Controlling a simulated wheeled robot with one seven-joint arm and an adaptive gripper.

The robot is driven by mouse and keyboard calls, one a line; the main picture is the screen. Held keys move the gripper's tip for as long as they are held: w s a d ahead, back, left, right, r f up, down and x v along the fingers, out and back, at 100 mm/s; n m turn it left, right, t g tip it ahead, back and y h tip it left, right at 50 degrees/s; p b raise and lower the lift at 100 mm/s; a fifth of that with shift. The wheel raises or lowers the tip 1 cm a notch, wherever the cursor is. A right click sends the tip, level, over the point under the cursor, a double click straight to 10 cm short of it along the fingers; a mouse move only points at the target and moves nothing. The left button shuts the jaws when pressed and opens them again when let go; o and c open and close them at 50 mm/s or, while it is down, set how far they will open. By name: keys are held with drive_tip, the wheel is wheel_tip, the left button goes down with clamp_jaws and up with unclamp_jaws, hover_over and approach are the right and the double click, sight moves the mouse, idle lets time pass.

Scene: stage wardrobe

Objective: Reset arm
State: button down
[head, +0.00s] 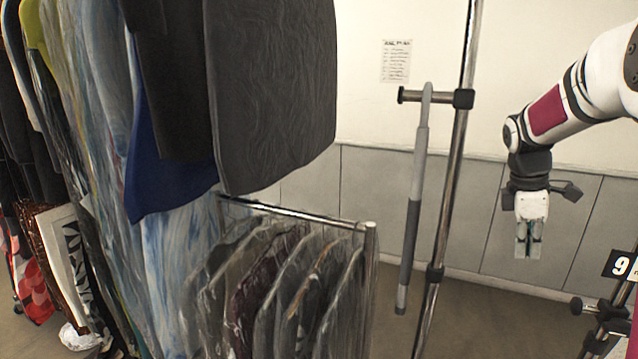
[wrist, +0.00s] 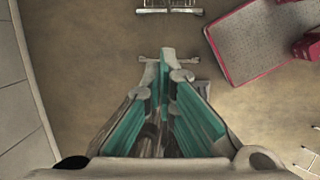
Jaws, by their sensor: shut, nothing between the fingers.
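My gripper (head: 529,240) hangs at the right of the head view, pointing down, with its fingers together and nothing between them. It is in free air in front of the grey wall panels, to the right of the chrome upright pole. In the wrist view my gripper (wrist: 166,62) shows its teal-lined fingers over the brown floor. My white arm with a dark red band reaches in from the upper right of the head view.
Hanging garments (head: 270,95) fill the left. A lower rail (head: 295,213) bears several bagged clothes. A grey rod (head: 412,225) hangs from a peg on the chrome pole (head: 447,180). A number 9 tag (head: 621,265) is at lower right. A red-edged platform (wrist: 262,45) lies below.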

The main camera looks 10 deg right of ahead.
drive_tip(key=s+a+r+m+t, duration=0.25)
drive_tip(key=s+a+r, duration=0.2)
drive_tip(key=a, duration=0.55)
drive_tip(key=s+a+r+m+t, duration=0.1)
drive_tip(key=s+a+r+m, duration=0.35)
drive_tip(key=a, duration=0.45)
drive_tip(key=s+a+f+m+t+y, duration=0.2)
drive_tip(key=s+a+m, duration=0.2)
drive_tip(key=s+a, duration=0.7)
drive_tip(key=shift+s+f+m+y, duration=0.15)
drive_tip(key=shift+s+m+y, duration=0.2)
drive_tip(key=shift+s, duration=0.4)
drive_tip(key=shift+d+t, duration=0.15)
drive_tip(key=shift+t, duration=0.1)
